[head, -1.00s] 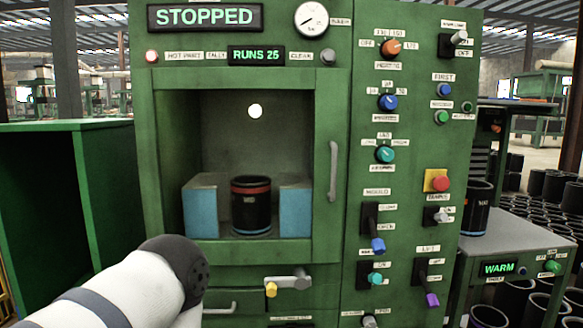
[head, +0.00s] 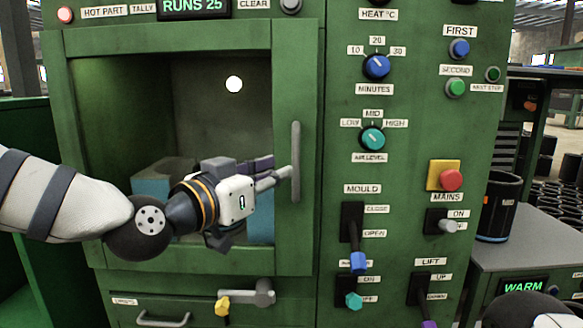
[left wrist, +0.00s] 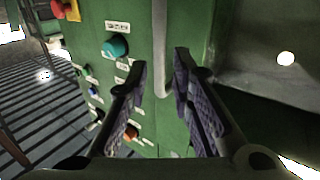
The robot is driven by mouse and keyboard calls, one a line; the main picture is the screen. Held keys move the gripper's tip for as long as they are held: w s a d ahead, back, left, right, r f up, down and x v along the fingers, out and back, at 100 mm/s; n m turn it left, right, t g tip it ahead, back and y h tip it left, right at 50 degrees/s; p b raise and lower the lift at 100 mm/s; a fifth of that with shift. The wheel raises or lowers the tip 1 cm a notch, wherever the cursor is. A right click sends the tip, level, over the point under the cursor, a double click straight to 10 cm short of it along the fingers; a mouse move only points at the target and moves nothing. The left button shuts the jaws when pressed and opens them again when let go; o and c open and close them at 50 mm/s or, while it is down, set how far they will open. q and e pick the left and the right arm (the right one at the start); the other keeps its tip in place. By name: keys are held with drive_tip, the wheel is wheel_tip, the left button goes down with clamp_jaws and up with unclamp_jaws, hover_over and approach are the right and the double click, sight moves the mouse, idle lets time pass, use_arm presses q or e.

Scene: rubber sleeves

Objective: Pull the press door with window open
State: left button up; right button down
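The press door (head: 296,85) is a green frame around a large window, flush with the press front, so it looks closed. Its grey vertical bar handle (head: 296,150) is on the right side of the frame. My left gripper (head: 282,175) reaches across the window from the left, its fingertips at the lower half of the handle. In the left wrist view the two purple-padded fingers (left wrist: 160,85) stand apart, with the handle (left wrist: 160,45) in line between them. I cannot tell if either finger touches it. My gripper hides part of the blocks behind the window. My right gripper is out of view.
The panel right of the door carries knobs and levers, including the mould lever (head: 352,235) and a red mains button (head: 451,180). A yellow-tipped latch (head: 240,300) sits below the door. A black sleeve (head: 497,205) stands on a grey table (head: 530,240) at right.

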sight(294, 166)
use_arm(q)
drive_tip(key=x, duration=0.6)
drive_tip(key=shift+f, duration=0.35)
drive_tip(key=shift+w+d+r+b, duration=0.2)
drive_tip(key=shift+w+d+b, duration=0.15)
drive_tip(key=shift+w, duration=0.2)
drive_tip(key=shift+c, duration=0.5)
clamp_jaws()
